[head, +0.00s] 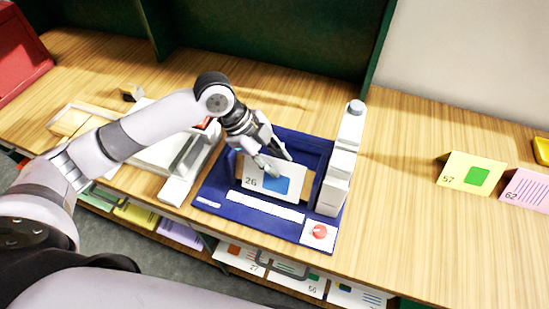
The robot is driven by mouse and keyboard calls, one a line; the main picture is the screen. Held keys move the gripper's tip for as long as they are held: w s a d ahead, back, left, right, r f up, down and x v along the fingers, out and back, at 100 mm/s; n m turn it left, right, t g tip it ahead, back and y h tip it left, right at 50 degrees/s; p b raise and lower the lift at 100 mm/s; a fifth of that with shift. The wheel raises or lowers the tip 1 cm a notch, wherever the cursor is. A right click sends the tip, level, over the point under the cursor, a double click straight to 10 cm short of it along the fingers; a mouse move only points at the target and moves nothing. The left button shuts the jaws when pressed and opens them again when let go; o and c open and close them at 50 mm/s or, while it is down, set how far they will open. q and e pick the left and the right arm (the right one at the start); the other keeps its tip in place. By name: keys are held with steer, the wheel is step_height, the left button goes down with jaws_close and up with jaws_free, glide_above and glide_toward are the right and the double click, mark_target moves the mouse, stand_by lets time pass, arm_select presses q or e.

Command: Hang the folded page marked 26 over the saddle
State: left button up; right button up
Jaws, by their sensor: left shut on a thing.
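The folded page marked 26 (262,187) is white with a blue patch. It lies within the blue machine (230,211), and a brown block (305,191), which looks like the saddle, shows at both sides of it. My left gripper (279,166) reaches down from above and is shut on the page at its upper edge. The fingers hide part of that edge, so I cannot tell whether the page rests on the saddle or is held just above it. My right gripper is not in view.
A white upright unit (342,160) stands at the machine's right side. A red button (319,231) is at its front right corner. A yellow folded page marked 57 (470,171) and a pink one marked 62 (527,188) stand at the right. The wooden table between is clear.

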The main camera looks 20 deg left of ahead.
arm_select(q)
steer(key=o, duration=1)
steer(key=shift+f, duration=0.15)
steer(key=shift+o, duration=0.7)
steer(key=v, duration=1.2)
steer(key=shift+s, duration=0.1)
